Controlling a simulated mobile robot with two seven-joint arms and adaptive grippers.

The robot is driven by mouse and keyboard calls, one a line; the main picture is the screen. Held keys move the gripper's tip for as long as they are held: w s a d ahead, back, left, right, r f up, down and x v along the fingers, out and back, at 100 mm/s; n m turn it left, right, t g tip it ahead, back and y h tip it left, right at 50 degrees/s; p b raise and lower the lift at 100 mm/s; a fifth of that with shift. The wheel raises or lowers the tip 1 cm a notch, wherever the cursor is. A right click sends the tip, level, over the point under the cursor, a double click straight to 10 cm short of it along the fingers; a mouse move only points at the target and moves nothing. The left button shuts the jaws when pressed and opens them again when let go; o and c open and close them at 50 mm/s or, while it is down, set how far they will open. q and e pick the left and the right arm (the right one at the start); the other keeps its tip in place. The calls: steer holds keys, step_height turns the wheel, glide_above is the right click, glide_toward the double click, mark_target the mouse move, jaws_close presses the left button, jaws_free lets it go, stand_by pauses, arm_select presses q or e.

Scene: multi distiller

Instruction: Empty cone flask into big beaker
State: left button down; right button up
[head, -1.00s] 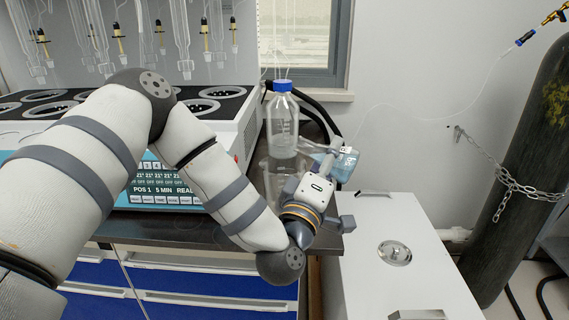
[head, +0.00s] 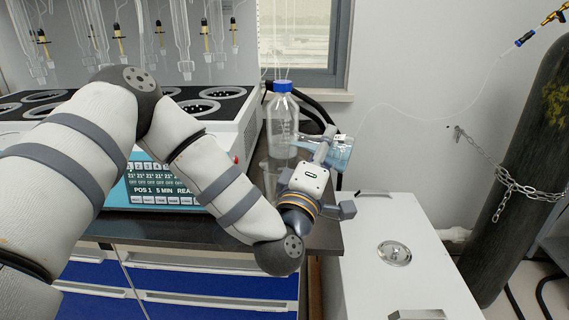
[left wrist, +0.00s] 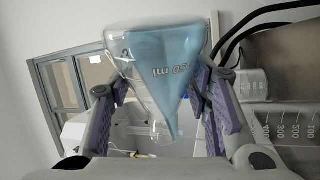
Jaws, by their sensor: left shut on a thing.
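The cone flask (head: 340,153) holds blue liquid and lies tipped well over in the head view. My left gripper (head: 325,150) is shut on it. In the left wrist view the flask (left wrist: 160,65) sits between both fingers (left wrist: 153,92), its wide base up and its narrow neck down in the picture; blue liquid lies along its right side. The clear big beaker (head: 270,172) stands on the dark bench, partly hidden behind my gripper and arm. Its graduated wall shows at right in the left wrist view (left wrist: 285,130). My right gripper is not in view.
A clear bottle with a blue cap (head: 283,125) stands just behind the beaker. The distiller (head: 150,180) with its screen and glassware fills the left. A white cabinet (head: 405,260) stands right of the bench (head: 325,240), and a chained gas cylinder (head: 525,170) stands farther right.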

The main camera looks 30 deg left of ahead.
arm_select(q)
steer(key=shift+a+r+n+y, duration=0.1)
steer(key=shift+r+n+y, duration=0.3)
steer(key=shift+n, duration=0.6)
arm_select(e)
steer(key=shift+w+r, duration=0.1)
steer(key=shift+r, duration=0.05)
